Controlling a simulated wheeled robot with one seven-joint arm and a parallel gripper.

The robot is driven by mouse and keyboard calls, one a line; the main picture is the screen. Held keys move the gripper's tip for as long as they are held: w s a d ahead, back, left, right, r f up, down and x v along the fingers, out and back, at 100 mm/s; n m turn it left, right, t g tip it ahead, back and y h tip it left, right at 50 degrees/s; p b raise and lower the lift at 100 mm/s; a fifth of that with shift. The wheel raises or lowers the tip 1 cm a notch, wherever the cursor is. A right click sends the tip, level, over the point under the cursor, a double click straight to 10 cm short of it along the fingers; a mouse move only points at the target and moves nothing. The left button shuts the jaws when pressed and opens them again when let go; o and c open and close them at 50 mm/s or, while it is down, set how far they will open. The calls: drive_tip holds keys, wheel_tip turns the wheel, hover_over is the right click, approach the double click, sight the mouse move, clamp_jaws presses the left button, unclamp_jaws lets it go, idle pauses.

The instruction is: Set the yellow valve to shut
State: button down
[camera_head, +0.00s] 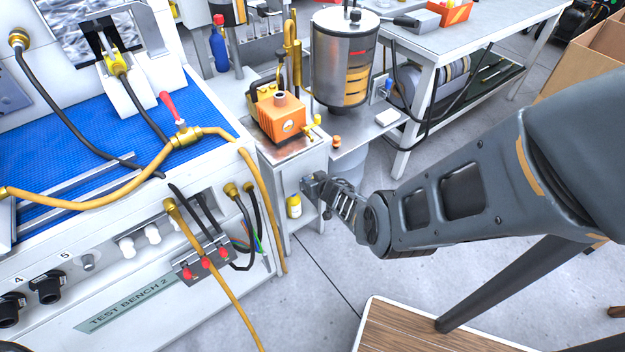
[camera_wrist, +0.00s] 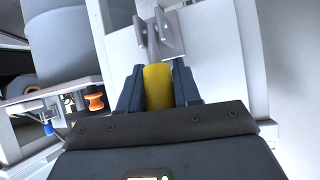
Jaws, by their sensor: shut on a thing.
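The yellow valve's handle (camera_wrist: 157,86) is a rounded yellow bar between the two dark fingers of my gripper (camera_wrist: 158,90) in the wrist view. The fingers are shut on it. A grey metal fitting (camera_wrist: 158,38) stands just beyond it, against a white panel. In the head view my gripper (camera_head: 314,187) is at the front of the white cabinet (camera_head: 285,168), below the orange pump. It hides most of what it holds there. A small yellow piece (camera_head: 294,206) shows just below and left of the gripper; I cannot tell whether it is part of the valve.
The orange pump (camera_head: 280,117) sits on the cabinet. The test bench (camera_head: 130,290) with hoses stands at the left. A steel tank (camera_head: 344,60) stands behind. A small orange knob (camera_wrist: 95,102) is left of the gripper. A wooden-topped surface (camera_head: 420,330) is in front; floor between is clear.

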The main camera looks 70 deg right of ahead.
drive_tip(key=c, duration=0.9)
unclamp_jaws()
drive_tip(key=shift+o, duration=0.2)
drive_tip(key=p+v, duration=0.6)
drive_tip(key=v, duration=0.1)
drive_tip(key=shift+s+a+r, duration=0.2)
drive_tip(key=shift+s+a, duration=0.05)
drive_tip(key=shift+s, duration=0.05)
drive_tip(key=shift+c, duration=0.3)
